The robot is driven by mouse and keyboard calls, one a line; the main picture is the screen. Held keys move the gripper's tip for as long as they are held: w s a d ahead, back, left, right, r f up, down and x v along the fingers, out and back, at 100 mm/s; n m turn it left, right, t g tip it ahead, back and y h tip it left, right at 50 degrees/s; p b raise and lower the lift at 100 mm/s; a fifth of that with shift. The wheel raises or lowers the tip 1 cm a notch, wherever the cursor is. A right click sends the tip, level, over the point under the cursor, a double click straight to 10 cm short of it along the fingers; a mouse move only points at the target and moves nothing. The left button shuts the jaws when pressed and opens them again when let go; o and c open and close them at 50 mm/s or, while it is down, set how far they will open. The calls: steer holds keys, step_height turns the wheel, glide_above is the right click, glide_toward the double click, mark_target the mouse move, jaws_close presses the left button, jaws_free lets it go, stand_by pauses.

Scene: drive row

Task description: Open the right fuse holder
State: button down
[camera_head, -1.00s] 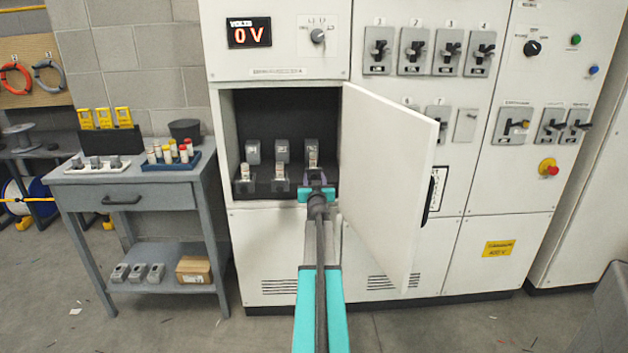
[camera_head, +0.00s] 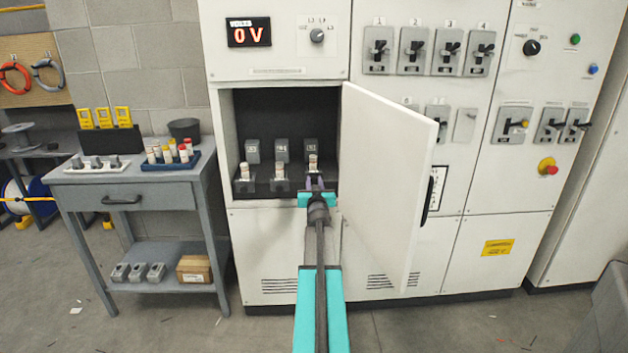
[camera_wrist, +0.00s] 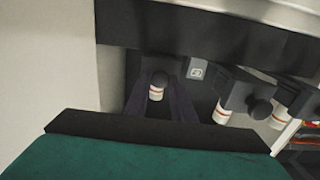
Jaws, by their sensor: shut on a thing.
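Three fuse holders stand in a row inside the open cabinet bay. The right fuse holder (camera_head: 313,162) shows a white fuse just above my gripper (camera_head: 315,184). In the wrist view my dark jaws (camera_wrist: 160,103) are shut around the dark knob of the right fuse holder (camera_wrist: 158,78), with its white, red-banded fuse between them. I cannot tell how far this holder is tilted out. The middle fuse holder (camera_head: 280,170) and left fuse holder (camera_head: 245,172) stand to the left in the head view, each with a pale fuse visible; the middle one's knob shows right of my jaws in the wrist view.
The cabinet door (camera_head: 385,185) stands open close to the right of my arm. A voltage display (camera_head: 249,32) above reads 0 V. A grey side table (camera_head: 75,176) at left carries a blue tray (camera_head: 170,166) with several fuses. The floor before the cabinet is clear.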

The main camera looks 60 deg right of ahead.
steer(key=v, duration=0.5)
steer(key=shift+s+a+p, duration=0.2)
steer(key=shift+a+p, duration=0.1)
steer(key=c, duration=1.5)
jaws_free()
steer(key=shift+s+a, duration=0.1)
steer(key=p+v, duration=0.3)
steer(key=v, duration=0.7)
steer(key=shift+s+a+r, duration=0.2)
steer(key=shift+a, duration=0.2)
